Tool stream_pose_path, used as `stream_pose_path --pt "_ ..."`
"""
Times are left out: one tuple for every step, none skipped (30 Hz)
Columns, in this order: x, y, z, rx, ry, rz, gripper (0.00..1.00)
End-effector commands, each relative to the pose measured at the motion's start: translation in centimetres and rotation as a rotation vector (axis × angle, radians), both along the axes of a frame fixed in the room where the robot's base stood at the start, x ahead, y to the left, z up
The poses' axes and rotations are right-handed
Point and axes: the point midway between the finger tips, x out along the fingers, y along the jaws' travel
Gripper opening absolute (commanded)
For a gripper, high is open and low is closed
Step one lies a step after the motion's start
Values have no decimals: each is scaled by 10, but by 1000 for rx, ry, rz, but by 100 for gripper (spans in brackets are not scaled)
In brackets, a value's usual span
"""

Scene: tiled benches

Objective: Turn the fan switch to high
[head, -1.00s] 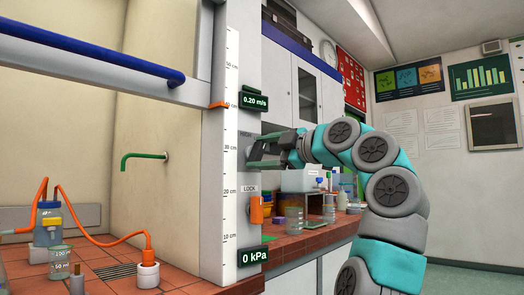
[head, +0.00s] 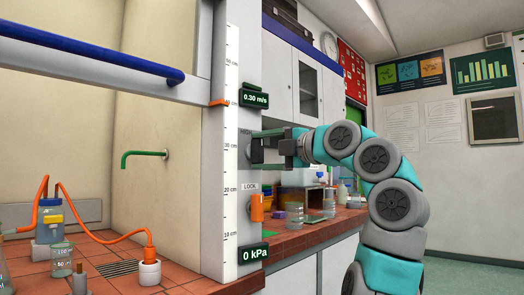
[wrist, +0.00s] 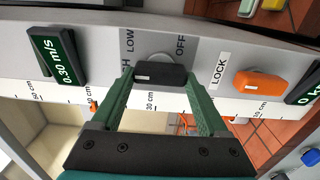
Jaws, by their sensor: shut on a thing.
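The fan switch is a dark bar knob (wrist: 160,73) on the grey post, with OFF, LOW and partly hidden HIGH labels around it in the wrist view. My gripper (wrist: 159,78) has its green fingers on either side of the knob, shut on it. A small pale mark sits at the knob's left end, toward the partly hidden HIGH label. In the head view my gripper (head: 268,148) is against the post beside the HIGH label, and its fingers hide the knob. The airflow display (head: 255,98) reads 0.30 m/s.
The orange LOCK knob (head: 257,207) sits below the switch on the same post, with a 0 kPa display (head: 253,253) under it. A vertical ruler (head: 231,150) runs alongside. Glassware stands on the tiled bench behind. The blue sash bar (head: 90,50) is at left.

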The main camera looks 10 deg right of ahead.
Motion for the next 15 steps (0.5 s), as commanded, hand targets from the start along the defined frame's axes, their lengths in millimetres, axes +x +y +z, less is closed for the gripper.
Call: stream_pose_path --pt "1 1 -2 -5 3 2 22" --pt "1 1 -2 -5 3 3 22" --pt "1 1 -2 -5 3 2 22" --pt "1 1 -2 -5 3 2 22" --pt "1 1 -2 -5 3 2 22" --pt "0 1 -2 -5 3 2 22" --pt "1 1 -2 -5 3 2 22" --pt "1 1 -2 -5 3 2 22" --pt "0 1 -2 -5 3 2 22" --pt "0 1 -2 -5 3 2 80" --pt "0 1 -2 -4 2 2 83" --pt "0 1 -2 -4 2 2 88" --pt "0 1 -2 -4 2 2 91" --pt "0 1 -2 -3 1 2 94" --pt "0 1 -1 -3 1 1 99"
